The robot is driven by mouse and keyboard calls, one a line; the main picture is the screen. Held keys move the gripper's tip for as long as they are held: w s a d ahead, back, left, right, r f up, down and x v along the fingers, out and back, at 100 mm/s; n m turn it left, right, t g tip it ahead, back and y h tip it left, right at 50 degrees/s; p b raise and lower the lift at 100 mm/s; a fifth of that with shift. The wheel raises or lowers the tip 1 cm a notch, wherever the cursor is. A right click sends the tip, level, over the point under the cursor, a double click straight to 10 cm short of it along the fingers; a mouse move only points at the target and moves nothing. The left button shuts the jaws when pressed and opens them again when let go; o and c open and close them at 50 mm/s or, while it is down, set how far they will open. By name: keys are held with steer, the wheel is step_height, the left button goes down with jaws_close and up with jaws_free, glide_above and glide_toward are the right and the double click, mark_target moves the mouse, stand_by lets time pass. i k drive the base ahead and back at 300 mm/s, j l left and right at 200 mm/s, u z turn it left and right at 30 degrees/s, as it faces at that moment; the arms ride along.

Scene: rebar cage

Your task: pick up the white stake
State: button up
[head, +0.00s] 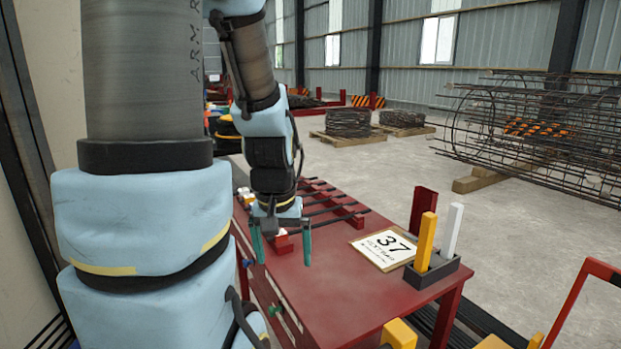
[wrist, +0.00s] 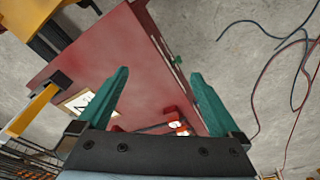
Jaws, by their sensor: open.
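The white stake (head: 452,231) stands upright, leaning slightly, in a dark holder (head: 432,275) at the right end of the red table. A yellow stake (head: 425,242) stands just left of it in the same holder. My gripper (head: 283,262) is open and empty above the left part of the table, pointing down, well apart from the white stake. In the wrist view my gripper (wrist: 160,75) spreads over bare red tabletop. The holder (wrist: 62,79) and the yellow stake (wrist: 30,110) show at the left there; I cannot make out the white stake in that view.
The red table (head: 340,280) also bears a card marked 37 (head: 385,249) and dark bars on red supports (head: 335,207). A rebar cage (head: 545,130) lies at the back right. The tabletop's front middle is clear.

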mark_target(455, 211)
steer(key=i+j+z, duration=0.15)
steer(key=j, duration=0.15)
steer(key=i+j+z, duration=0.45)
steer(key=j, duration=0.3)
steer(key=i, duration=0.1)
